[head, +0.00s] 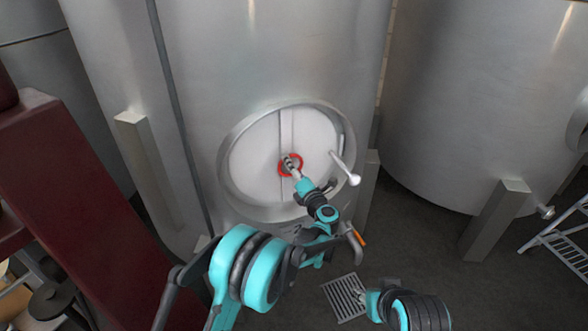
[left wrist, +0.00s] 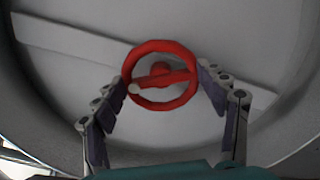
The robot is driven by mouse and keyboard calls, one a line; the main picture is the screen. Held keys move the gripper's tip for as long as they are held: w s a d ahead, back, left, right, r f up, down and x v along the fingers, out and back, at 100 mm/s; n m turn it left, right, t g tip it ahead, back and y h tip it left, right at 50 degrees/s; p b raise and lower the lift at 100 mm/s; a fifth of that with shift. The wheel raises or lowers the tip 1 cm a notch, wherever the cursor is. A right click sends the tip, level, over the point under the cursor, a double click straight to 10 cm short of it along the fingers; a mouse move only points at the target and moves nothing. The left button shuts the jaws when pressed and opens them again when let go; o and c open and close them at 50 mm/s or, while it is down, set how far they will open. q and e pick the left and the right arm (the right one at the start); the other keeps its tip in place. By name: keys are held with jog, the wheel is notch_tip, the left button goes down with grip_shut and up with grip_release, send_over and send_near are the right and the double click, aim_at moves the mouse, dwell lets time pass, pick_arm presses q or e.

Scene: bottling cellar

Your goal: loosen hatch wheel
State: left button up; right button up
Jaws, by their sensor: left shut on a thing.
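The red hatch wheel (head: 299,162) sits in the middle of the round pale hatch door (head: 251,165) on the front of a steel tank. In the left wrist view the wheel (left wrist: 160,79) shows a round rim, a crossbar tilted slightly and a small pale knob at the bar's left end. My left gripper (head: 292,167) reaches up to the wheel and covers part of it. In the left wrist view my left gripper (left wrist: 163,78) has its fingers against opposite sides of the rim, shut on it. Part of my right arm shows low in the head view, without its gripper.
A pale handle (head: 345,170) sticks out at the hatch's right edge. A bent pipe with an orange lever (head: 358,236) is below it. A second tank (head: 480,90) stands right. A dark red structure (head: 75,190) is left. A floor grate (head: 343,297) lies below.

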dwell(0.4)
pick_arm(q)
jog(key=o, duration=1.2)
jog(key=shift+c, duration=0.2)
jog(key=shift+s, duration=0.1)
jog(key=v, duration=1.1)
jog(key=shift+s+d, duration=0.2)
jog(key=shift+s, duration=0.15)
